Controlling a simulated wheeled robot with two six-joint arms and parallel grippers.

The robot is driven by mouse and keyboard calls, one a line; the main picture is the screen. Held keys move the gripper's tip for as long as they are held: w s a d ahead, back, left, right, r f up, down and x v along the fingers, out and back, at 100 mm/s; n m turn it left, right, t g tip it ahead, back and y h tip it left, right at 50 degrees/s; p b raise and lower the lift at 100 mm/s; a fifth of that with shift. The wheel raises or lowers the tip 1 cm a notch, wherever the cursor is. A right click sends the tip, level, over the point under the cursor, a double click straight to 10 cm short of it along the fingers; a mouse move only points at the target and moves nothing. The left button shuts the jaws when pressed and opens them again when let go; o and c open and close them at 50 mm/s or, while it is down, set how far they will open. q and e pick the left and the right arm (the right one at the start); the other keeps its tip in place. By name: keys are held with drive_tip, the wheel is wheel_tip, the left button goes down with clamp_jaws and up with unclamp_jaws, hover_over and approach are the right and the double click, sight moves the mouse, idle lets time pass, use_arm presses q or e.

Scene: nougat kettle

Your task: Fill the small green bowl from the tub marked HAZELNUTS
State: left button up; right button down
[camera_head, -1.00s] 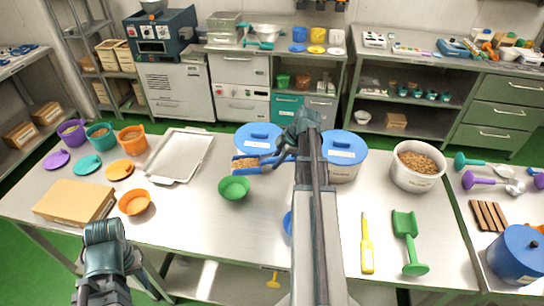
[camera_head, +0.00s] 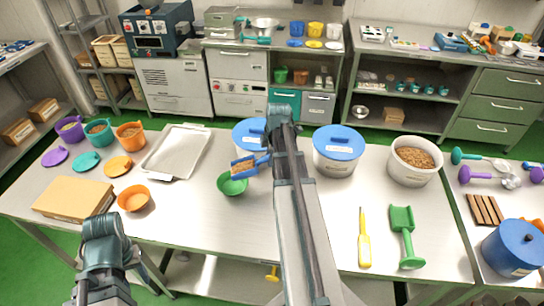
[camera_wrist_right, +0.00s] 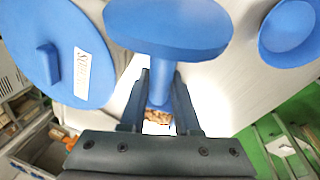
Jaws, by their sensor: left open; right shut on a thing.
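My right gripper (camera_wrist_right: 158,95) is shut on the handle of a blue scoop (camera_head: 239,169). The scoop holds brown nuts (camera_wrist_right: 157,117) and is above the small green bowl (camera_head: 233,187), partly covering it. The bowl stands on the table; what it contains is hard to see. A white tub (camera_head: 411,174) at the right is open and full of round brown nuts. Two blue-lidded white tubs (camera_head: 337,166) (camera_head: 246,135) stand at the back; the left one is partly hidden. The tub lettering is unreadable. My left gripper (camera_head: 130,256) is open, low at the left, mostly hidden by its arm.
A grey tray (camera_head: 176,150), orange bowl (camera_head: 134,199) and cardboard box (camera_head: 72,200) are at the left, with three small nut cups behind. A yellow tool (camera_head: 364,240) and green scoop (camera_head: 404,235) lie at front right. A blue round thing (camera_wrist_right: 290,32) shows in the wrist view.

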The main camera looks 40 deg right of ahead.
sight(261, 158)
drive_tip(key=shift+w+a+r+g+h+p, duration=0.35)
drive_tip(key=shift+w+a+r+h+p, duration=0.1)
drive_tip(key=shift+a+r+h, duration=0.1)
drive_tip(key=shift+w+a+r+g+h+p, duration=0.35)
drive_tip(key=shift+a+r+h+p, duration=0.1)
drive_tip(key=shift+a+r, duration=0.1)
drive_tip(key=shift+w+a+r+g+h, duration=0.15)
drive_tip(key=shift+a+r+g+h, duration=0.15)
drive_tip(key=shift+a+h, duration=0.1)
drive_tip(key=shift+p, duration=0.3)
wheel_tip(261, 158, up, 3)
drive_tip(key=t+y+p, duration=0.1)
drive_tip(key=y+p, duration=0.1)
drive_tip(key=p, duration=0.1)
drive_tip(key=shift+d+f+t, duration=0.15)
drive_tip(key=shift+t, duration=0.25)
drive_tip(key=shift+r+t+y, duration=0.6)
drive_tip(key=shift+y, duration=0.5)
drive_tip(key=shift+r+t+y, duration=0.5)
drive_tip(key=shift+y, duration=0.3)
